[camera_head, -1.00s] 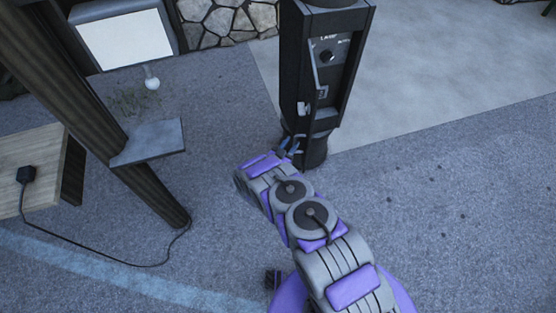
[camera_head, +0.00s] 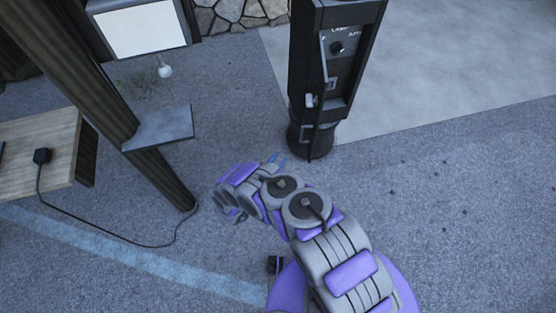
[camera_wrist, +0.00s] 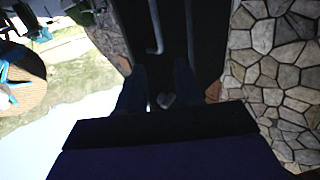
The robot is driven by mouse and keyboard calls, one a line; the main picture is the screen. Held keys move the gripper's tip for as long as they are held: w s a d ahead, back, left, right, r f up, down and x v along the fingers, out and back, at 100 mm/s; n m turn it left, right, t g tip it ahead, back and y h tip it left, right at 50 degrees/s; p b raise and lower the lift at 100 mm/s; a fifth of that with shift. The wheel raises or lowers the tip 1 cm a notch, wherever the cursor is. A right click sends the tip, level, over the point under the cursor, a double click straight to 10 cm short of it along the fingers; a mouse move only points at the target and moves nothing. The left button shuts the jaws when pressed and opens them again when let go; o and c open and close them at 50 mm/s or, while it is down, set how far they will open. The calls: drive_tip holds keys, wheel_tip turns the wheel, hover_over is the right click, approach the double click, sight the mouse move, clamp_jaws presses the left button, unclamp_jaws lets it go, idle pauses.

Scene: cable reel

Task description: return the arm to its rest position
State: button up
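My arm (camera_head: 335,250) reaches forward from the bottom of the head view, with grey links and purple pads. My gripper (camera_head: 276,162) is at its far end, low in front of the black post (camera_head: 338,70) and a little left of its base.
A wooden beam (camera_head: 150,180) with a small grey shelf (camera_head: 160,128) stands left. A wooden bench (camera_head: 40,150) carries a black plug (camera_head: 42,156), whose cable runs along the ground. A stone wall (camera_wrist: 275,75) shows in the wrist view. The paving at right is clear.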

idle(0.4)
drive_tip(key=w+a+r+g+y, duration=0.1)
drive_tip(key=w+a+r+y, duration=0.15)
drive_tip(key=w+r, duration=0.45)
drive_tip(key=w+a+r+g+y, duration=0.1)
drive_tip(key=w+r+y, duration=0.2)
drive_tip(key=w+r, duration=0.45)
wheel_tip(320, 180, up, 15)
drive_tip(key=d+n+g+y, duration=0.3)
drive_tip(key=g+y, duration=0.1)
drive_tip(key=y, duration=0.1)
drive_tip(key=s+d+r+n+g, duration=0.1)
drive_tip(key=s+d+r+g, duration=0.25)
drive_tip(key=s+r, duration=0.45)
drive_tip(key=s+d+r+n+g, duration=0.15)
drive_tip(key=s+d+r, duration=0.25)
drive_tip(key=s, duration=0.9)
drive_tip(key=s+d+r+g, duration=0.1)
drive_tip(key=s+d+g, duration=0.1)
drive_tip(key=s, duration=0.8)
drive_tip(key=s+d+r+g, duration=0.2)
drive_tip(key=s+d, duration=0.3)
drive_tip(key=s, duration=0.5)
drive_tip(key=s+d+r+g, duration=0.2)
drive_tip(key=s+d, duration=0.1)
drive_tip(key=s, duration=0.7)
drive_tip(key=shift+s+d+n+h, duration=0.2)
drive_tip(key=shift+s+n+h, duration=0.1)
drive_tip(key=shift+n+h, duration=0.15)
